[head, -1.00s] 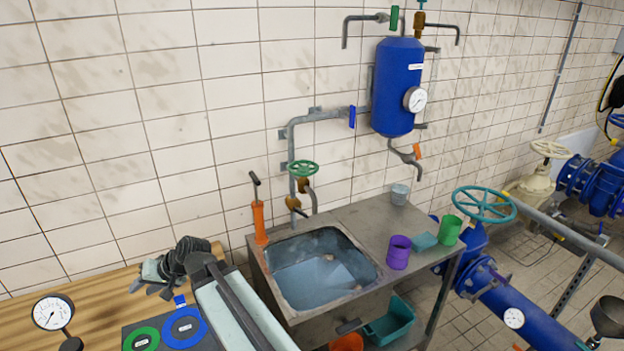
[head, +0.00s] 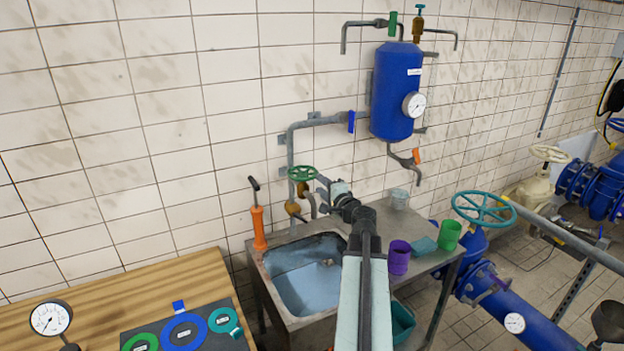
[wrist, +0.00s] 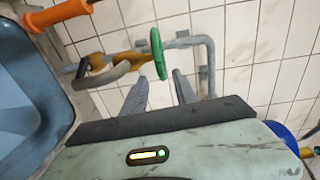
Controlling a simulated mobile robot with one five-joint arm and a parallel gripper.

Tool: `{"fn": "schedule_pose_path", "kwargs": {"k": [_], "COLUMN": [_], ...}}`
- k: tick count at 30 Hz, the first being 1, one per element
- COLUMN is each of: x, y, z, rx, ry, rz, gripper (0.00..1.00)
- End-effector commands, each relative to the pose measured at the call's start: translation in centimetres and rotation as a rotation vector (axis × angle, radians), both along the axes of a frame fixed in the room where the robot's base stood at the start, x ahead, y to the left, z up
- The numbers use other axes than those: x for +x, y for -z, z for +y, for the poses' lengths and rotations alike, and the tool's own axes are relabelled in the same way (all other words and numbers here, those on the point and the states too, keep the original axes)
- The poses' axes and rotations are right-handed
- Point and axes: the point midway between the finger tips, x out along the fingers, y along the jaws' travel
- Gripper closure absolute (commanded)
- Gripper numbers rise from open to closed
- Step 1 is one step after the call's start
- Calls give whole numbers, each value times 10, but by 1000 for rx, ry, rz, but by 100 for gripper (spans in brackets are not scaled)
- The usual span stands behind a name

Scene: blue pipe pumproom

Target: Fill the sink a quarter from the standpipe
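The sink (head: 300,285) is a blue-grey basin set in a metal bench; I cannot tell whether its bottom holds water. Behind it, the standpipe (head: 291,150) runs down the tiled wall to a brass valve with a green handwheel (head: 301,172) and a short curved spout. My gripper (head: 322,186) is just right of the handwheel, partly hiding the spout. In the wrist view, my two fingers (wrist: 160,78) are apart, with the near end of the handwheel rim (wrist: 157,55) around the gap between their tips. I cannot tell whether they touch it. No stream of water shows.
An orange hand pump (head: 259,228) stands at the sink's left corner. A purple cup (head: 399,257), a green cup (head: 449,235) and a clear beaker (head: 399,198) stand on the bench to the right. A blue tank (head: 396,92) with a gauge hangs above.

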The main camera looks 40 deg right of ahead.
Motion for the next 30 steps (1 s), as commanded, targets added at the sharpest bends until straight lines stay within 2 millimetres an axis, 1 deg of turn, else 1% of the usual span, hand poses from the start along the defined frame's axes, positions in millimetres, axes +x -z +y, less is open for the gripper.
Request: {"fn": "schedule_pose_path", "kwargs": {"k": [10, 13, 19, 20, 21, 23, 24, 30], "x": [60, 67, 67, 67, 67, 67, 67, 67], "y": [5, 5, 5, 5, 5, 5, 5, 5], "z": [-19, -21, -20, -20, -20, -20, -20, -21], "rx": [-1, -1, -1, -1, -1, -1, -1, 0], "ry": [-4, -2, -1, -2, -2, -2, -2, -6], "rz": [2, 1, 1, 1, 1, 1, 1, 1], "gripper": [66, 66, 66, 68, 80, 96, 100, 100]}}
